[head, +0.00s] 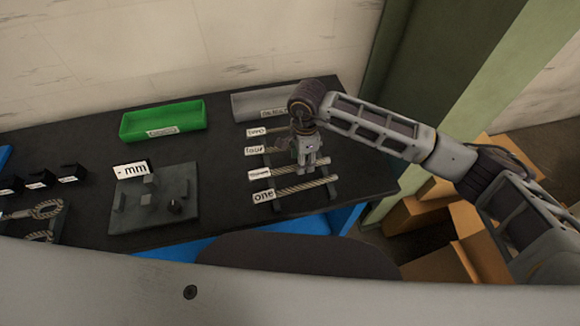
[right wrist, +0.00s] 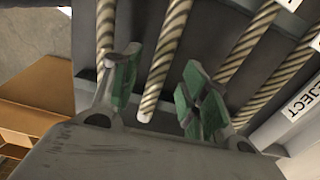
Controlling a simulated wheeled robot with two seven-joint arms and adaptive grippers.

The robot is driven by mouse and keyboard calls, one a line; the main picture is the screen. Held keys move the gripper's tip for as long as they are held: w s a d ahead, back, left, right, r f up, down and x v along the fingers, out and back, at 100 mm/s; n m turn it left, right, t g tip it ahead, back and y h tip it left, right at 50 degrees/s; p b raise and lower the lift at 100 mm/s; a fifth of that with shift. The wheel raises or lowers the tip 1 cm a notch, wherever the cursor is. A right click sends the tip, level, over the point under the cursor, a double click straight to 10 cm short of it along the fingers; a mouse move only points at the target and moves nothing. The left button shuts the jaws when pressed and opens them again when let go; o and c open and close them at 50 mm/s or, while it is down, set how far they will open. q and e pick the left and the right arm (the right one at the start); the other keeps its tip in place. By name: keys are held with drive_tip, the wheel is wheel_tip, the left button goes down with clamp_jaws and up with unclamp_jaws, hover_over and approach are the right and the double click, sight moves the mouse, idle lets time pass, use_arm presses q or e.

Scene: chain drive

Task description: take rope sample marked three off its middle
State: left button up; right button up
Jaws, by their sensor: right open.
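Several rope samples lie side by side on a dark rack, with tags at their left ends in the head view. The front tag reads "one" (head: 263,196); the tag behind it (head: 259,174) is too blurred to read. Farther back are "four" (head: 255,150) and a tag that looks like "two" (head: 256,131). My right gripper (head: 312,167) is over the rack, hiding part of the ropes. In the right wrist view its green-padded fingers (right wrist: 160,78) are open, one on each side of the second rope from the left (right wrist: 165,60). Contact cannot be told. My left gripper is out of view.
A green tray (head: 163,116) and a grey tray (head: 255,98) stand at the back. A grey fixture plate (head: 185,216) with an "mm" sign (head: 131,169) is left of the rack. Black blocks and looped rope (head: 46,209) lie far left. Cardboard boxes (head: 420,213) stand right of the table.

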drive_tip(key=shift+f, duration=1.05)
drive_tip(key=shift+c, duration=0.2)
clamp_jaws()
